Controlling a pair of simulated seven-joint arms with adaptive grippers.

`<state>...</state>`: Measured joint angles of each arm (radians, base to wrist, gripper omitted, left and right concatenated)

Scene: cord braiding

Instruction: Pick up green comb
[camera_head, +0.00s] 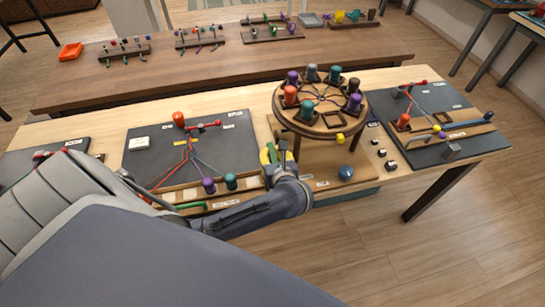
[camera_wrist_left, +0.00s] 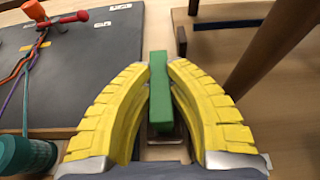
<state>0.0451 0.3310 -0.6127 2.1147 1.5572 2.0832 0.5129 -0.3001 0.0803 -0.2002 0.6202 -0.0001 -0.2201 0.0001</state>
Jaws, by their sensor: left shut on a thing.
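My left gripper (camera_head: 272,157) is at the left edge of the round braiding stand. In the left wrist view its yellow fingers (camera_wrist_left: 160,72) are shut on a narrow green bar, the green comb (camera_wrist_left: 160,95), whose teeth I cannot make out. The comb stands out lengthwise between the two fingers. In the head view only a little green shows between the fingers. I cannot tell whether the comb touches the surface below. My right gripper is not in view.
The round wooden stand (camera_head: 322,122) with several coloured bobbins is close to my gripper's right. A dark mat (camera_head: 230,150) with cords lies to the left, teal bobbin (camera_head: 231,181) near its front edge. Another dark board (camera_head: 455,97) lies right; small blocks lie between.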

